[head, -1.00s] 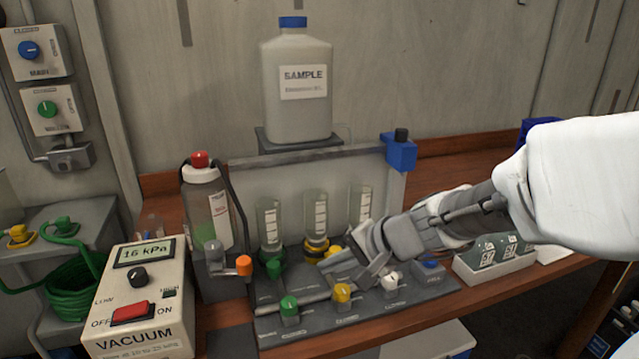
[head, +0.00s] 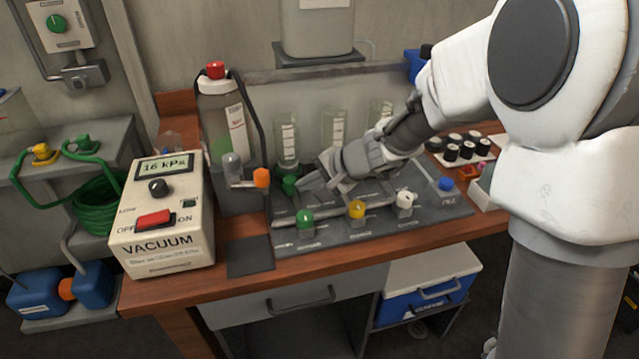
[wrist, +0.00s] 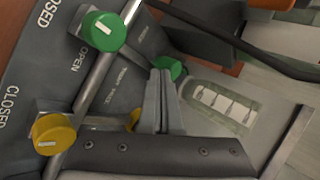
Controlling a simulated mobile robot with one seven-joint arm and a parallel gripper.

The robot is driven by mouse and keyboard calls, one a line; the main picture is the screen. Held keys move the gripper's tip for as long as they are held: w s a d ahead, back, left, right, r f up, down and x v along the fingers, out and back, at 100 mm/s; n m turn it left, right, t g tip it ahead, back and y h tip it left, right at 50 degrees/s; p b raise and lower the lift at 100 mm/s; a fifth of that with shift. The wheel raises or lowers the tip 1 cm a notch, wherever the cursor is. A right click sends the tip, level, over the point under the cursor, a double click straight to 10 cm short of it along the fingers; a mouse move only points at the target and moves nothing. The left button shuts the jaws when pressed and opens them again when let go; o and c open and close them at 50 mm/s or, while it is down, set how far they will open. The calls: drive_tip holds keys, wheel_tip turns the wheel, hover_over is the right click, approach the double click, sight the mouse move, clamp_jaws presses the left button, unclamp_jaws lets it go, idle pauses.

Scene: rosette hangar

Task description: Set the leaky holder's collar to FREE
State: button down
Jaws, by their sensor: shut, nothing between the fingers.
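Three clear graduated holders stand at the back of the grey deck: a left one (head: 287,140), a middle one (head: 333,128) and a right one, partly hidden by my arm. The left holder's green collar (head: 289,185) is at its foot. A yellow piece of the middle collar shows in the wrist view (wrist: 133,119). My gripper (head: 302,187) is shut and empty, its tips just beside the green collar. In the wrist view the fingertips (wrist: 160,74) overlap the green collar (wrist: 171,68); I cannot tell if they touch. Which holder leaks is not clear.
Green (head: 305,218), yellow (head: 356,210) and white (head: 405,199) valve knobs line the front pipe. The vacuum box (head: 163,215) reads 16 kPa. A red-capped bottle (head: 222,115) and an orange knob (head: 261,178) stand left of my gripper.

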drive_tip(key=shift+w+a, duration=0.1)
drive_tip(key=shift+a, duration=0.05)
drive_tip(key=shift+a+f+b, duration=0.1)
drive_tip(key=shift+a+b, duration=0.05)
drive_tip(key=shift+b, duration=0.25)
drive_tip(key=shift+s+a+f+m+t+h+b, duration=0.1)
drive_tip(key=shift+s+a+m+t+h+b, duration=0.2)
drive_tip(key=shift+a+m+t+b, duration=0.35)
drive_tip(key=shift+s+a+r+b, duration=0.2)
drive_tip(key=shift+a+b, duration=0.3)
drive_tip(key=shift+d, duration=0.1)
drive_tip(key=shift+w+d, duration=0.4)
drive_tip(key=shift+d, duration=0.25)
drive_tip(key=shift+s+d, duration=0.1)
